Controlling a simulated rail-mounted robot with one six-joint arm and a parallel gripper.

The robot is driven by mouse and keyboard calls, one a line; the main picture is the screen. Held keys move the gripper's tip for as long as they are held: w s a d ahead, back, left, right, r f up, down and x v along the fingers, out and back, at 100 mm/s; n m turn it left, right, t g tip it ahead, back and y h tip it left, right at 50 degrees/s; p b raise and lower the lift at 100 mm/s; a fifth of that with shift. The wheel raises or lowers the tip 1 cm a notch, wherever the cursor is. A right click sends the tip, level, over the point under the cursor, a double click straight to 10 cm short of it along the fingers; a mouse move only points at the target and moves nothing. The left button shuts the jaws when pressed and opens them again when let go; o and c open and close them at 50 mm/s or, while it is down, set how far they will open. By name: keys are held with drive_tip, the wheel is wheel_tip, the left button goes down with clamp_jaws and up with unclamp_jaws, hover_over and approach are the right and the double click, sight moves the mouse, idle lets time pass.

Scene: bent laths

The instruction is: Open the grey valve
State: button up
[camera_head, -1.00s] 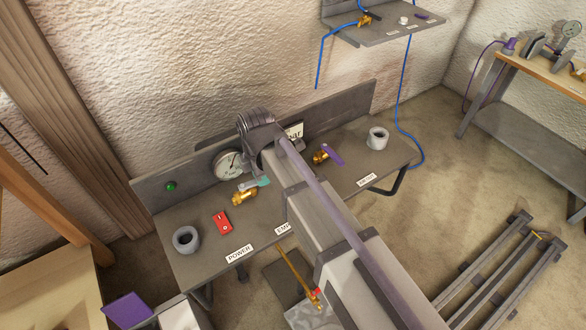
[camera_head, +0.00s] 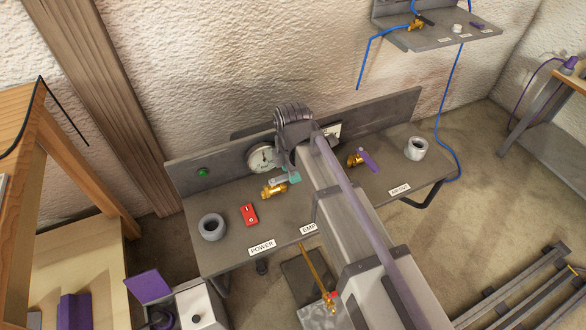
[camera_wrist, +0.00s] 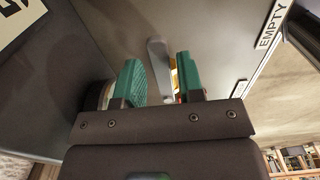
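The valve with the grey lever (camera_wrist: 158,60) shows in the wrist view, its lever between the two teal fingers of my gripper (camera_wrist: 159,80). There are gaps on both sides of the lever, so my gripper is open. A little of the brass body shows beside the right finger. In the head view the brass valve body (camera_head: 272,190) sits on the grey bench just left of my gripper (camera_head: 293,178), near the pressure gauge (camera_head: 262,158). My wrist hides part of this area. Contact between the fingers and the lever cannot be told.
A purple-handled valve (camera_head: 367,159) stands right of my arm on the bench. A red switch (camera_head: 249,215), a grey ring (camera_head: 212,227) and a pale ring (camera_head: 415,148) also stand there. The bench's back panel (camera_head: 375,112) rises close behind. A wall shelf (camera_head: 440,40) carries another valve.

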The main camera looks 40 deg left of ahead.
drive_tip(key=shift+o, duration=0.7)
drive_tip(key=shift+r, duration=0.1)
wheel_tip(320, 180, up, 11)
drive_tip(key=p, duration=1)
drive_tip(key=shift+p, duration=0.4)
drive_tip(key=shift+f, duration=0.2)
